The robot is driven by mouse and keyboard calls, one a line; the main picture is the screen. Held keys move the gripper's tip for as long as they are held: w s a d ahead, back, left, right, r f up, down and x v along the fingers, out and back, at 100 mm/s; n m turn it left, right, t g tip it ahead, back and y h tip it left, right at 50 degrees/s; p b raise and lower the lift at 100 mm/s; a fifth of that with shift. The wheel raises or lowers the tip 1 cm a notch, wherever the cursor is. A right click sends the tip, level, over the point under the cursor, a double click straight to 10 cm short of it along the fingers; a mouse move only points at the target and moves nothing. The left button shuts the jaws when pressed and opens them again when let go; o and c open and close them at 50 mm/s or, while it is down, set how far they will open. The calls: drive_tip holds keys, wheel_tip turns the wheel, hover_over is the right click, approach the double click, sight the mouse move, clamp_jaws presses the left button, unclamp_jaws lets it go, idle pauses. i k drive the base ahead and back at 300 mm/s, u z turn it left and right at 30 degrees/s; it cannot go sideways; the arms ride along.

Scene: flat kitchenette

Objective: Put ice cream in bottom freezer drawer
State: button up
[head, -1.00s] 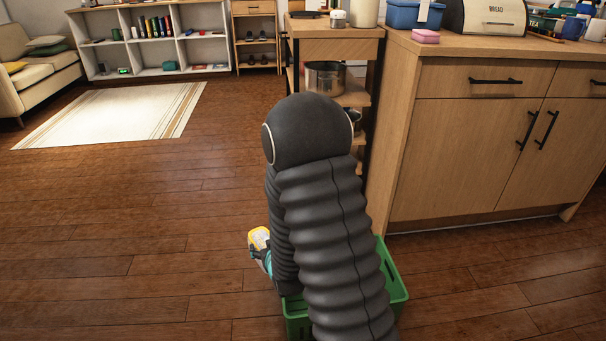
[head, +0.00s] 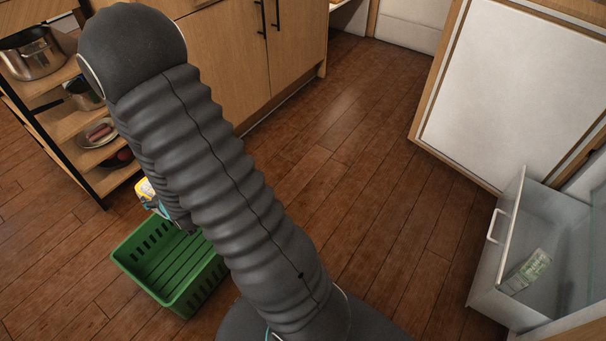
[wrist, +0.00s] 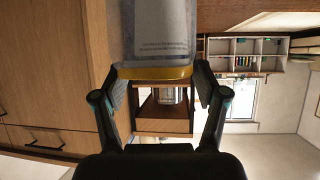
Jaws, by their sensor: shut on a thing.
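My gripper (wrist: 160,76) is shut on the ice cream (wrist: 160,35), a pale container with a yellow rim and small print. In the head view the ice cream (head: 146,191) shows as a small yellow and white patch beside my arm, which hides most of it and the gripper. It is held above the green crate's far edge. The bottom freezer drawer (head: 488,262) is pulled open at the lower right, with a white handle on its front. A pale green and white package (head: 526,271) lies inside, with bare room around it.
The green crate (head: 143,278) on the floor looks empty where visible. A shelf (head: 66,122) with pots and plates stands at the left, beside a wooden cabinet (head: 225,60). A white-panelled door (head: 505,85) stands open above the drawer. The floor between is clear.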

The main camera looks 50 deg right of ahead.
sight(514, 234)
drive_tip(key=z, duration=2.2)
drive_tip(key=i, duration=0.55)
drive_tip(key=z, duration=2.35)
